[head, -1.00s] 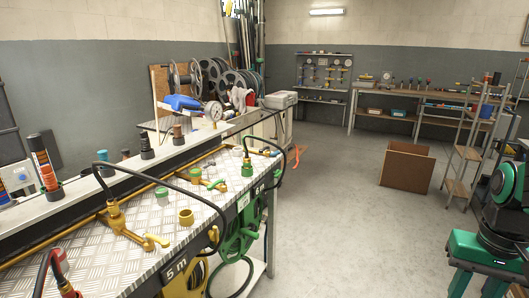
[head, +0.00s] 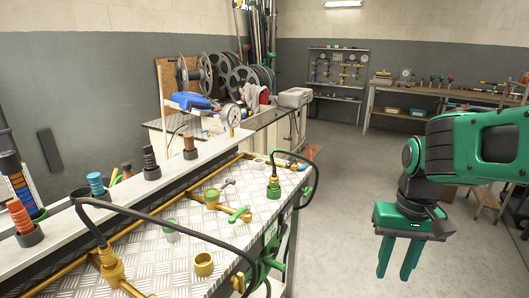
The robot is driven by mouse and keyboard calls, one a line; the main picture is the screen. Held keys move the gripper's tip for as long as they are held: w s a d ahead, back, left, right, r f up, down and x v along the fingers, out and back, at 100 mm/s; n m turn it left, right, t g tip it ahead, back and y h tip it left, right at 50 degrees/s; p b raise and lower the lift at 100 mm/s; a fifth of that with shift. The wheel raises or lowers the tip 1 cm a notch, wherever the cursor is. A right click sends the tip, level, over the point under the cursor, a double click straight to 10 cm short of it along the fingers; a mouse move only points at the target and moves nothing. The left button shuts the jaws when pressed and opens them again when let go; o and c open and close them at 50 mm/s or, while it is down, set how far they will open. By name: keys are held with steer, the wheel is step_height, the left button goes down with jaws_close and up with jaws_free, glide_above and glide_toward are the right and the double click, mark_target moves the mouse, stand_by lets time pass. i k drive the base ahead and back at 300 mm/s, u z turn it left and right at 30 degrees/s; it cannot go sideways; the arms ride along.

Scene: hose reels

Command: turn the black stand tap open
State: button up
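I cannot make out a black stand tap on the bench. Several brass taps and fittings stand on the checker-plate bench top (head: 180,262): a brass tap with a black hose (head: 112,268) at lower left, a brass tap with a green handle (head: 238,214) in the middle, and a green hose fitting (head: 273,186) near the right edge. A small grey lever (head: 227,184) shows behind the middle tap. My gripper (head: 398,262) hangs fingers down right of the bench, over the floor, clear of all taps. Its two green fingers are apart with nothing between them.
Black hoses (head: 180,222) arch over the bench front. A pressure gauge (head: 231,115), hose reels (head: 240,82) and a blue object (head: 189,100) stand behind. A long workbench (head: 440,95) lines the back wall. The floor between is mostly open.

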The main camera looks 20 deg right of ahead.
mark_target(288, 164)
steer(key=z, duration=0.15)
steer(key=i, duration=0.85)
steer(key=z, duration=0.3)
